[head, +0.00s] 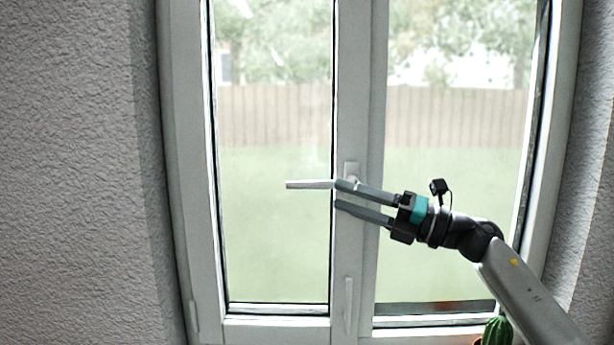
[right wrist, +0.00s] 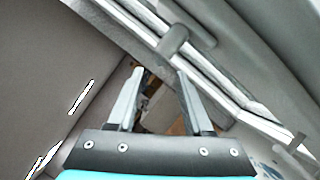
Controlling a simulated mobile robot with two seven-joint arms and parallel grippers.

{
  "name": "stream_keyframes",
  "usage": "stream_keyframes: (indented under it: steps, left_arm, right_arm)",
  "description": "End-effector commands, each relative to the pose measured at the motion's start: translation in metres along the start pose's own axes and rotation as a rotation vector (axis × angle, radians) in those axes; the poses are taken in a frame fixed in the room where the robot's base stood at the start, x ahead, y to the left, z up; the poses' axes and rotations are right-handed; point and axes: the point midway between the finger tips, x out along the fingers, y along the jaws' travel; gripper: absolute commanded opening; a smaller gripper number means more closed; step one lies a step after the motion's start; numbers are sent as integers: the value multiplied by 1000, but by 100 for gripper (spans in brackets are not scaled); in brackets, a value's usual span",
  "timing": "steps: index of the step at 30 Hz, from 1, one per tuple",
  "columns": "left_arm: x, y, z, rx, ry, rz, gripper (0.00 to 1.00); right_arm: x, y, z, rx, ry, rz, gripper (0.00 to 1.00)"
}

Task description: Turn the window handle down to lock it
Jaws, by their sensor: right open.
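The window handle (head: 310,184) is a pale lever on the middle frame of the window in the head view. It points left and lies about level, with its base plate at the upper middle of the frame. My right gripper (head: 338,195) is open and reaches in from the right. Its upper finger overlaps the handle near the pivot, and its lower finger is below the lever. I cannot tell whether they touch. The right wrist view shows both fingers (right wrist: 158,72) apart with nothing clearly gripped. My left gripper is not in view.
A second narrow vertical handle or fitting (head: 348,305) sits lower on the middle frame. A green cactus (head: 497,331) stands at the bottom right, below my right arm. A rough grey wall (head: 75,170) flanks the window on the left. The space left of the handle is clear.

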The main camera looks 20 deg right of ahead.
Motion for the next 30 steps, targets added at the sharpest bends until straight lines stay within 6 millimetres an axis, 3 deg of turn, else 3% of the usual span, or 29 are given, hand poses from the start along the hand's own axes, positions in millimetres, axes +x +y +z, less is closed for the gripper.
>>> stream_keyframes:
  steps: [6,12,25,30]
  left_arm:
    - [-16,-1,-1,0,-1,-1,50]
    - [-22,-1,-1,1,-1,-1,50]
    - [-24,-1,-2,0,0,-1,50]
    - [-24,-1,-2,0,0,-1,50]
  right_arm:
    - [48,3,1,3,0,4,51]
    - [74,2,1,1,-1,3,51]
    - [82,0,0,0,-1,1,51]
    - [82,0,0,0,-1,1,32]
